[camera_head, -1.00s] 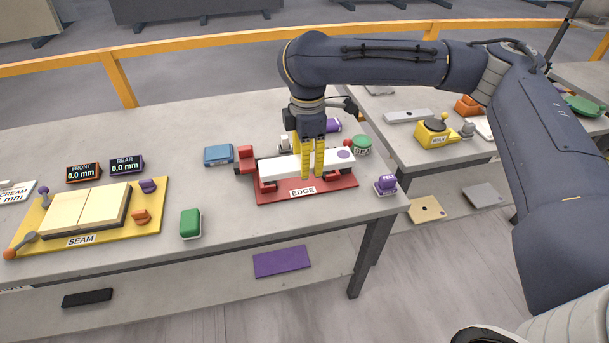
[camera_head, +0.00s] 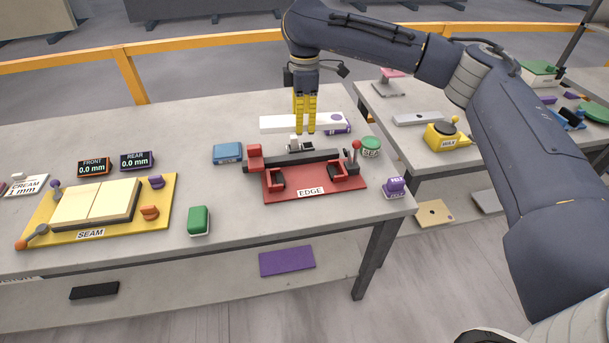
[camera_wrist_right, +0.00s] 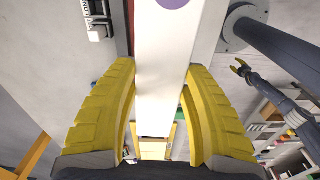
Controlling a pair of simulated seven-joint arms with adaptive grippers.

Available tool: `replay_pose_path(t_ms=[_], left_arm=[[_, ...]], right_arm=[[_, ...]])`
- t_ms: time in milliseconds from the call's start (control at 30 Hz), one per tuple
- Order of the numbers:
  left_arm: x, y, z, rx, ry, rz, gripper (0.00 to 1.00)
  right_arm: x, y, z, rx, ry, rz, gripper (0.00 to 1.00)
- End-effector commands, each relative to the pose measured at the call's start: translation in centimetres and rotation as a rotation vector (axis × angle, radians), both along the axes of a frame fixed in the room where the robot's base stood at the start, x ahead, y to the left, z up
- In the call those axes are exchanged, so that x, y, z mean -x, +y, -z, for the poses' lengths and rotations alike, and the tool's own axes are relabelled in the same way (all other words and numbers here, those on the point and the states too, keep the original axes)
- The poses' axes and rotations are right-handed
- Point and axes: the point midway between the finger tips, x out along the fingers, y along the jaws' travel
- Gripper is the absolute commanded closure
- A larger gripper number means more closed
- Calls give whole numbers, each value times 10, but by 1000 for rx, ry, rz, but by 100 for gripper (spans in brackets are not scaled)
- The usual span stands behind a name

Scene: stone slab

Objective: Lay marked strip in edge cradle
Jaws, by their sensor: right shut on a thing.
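The marked strip is a long white bar with a purple dot. In the head view the strip (camera_head: 275,123) is level, behind and above the edge cradle. My right gripper (camera_head: 304,128) is shut on it near its middle, with yellow fingers pointing down. The right wrist view shows the strip (camera_wrist_right: 165,65) between both fingers (camera_wrist_right: 163,110), its purple dot at the top. The red edge cradle (camera_head: 310,192), labelled EDGE, has red blocks, a dark bar along its back and a red-knobbed lever at its right. No strip lies in it.
A yellow SEAM fixture (camera_head: 152,217) with cream slabs stands at the left. A green block (camera_head: 198,220), blue box (camera_head: 227,153), purple FELT block (camera_head: 394,187) and green round SEAL tin (camera_head: 370,146) surround the cradle. A yellow WAX pot (camera_head: 442,137) stands on the right table.

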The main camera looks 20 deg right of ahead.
Motion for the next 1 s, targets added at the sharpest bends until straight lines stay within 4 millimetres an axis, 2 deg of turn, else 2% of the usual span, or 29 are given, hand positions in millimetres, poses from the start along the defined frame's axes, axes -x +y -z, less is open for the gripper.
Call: replay_pose_path(t_ms=[100,267,800,1000], left_arm=[[0,0,0,0,0,0,55],[0,0,0,0,0,0,55],[0,0,0,0,0,0,55],[0,0,0,0,0,0,55]], right_arm=[[-12,-11,-3,8,1,-12,100],[-13,-16,7,22,5,-57,100],[-12,-16,118,21,6,-61,100],[-12,-17,145,22,4,-61,100]])
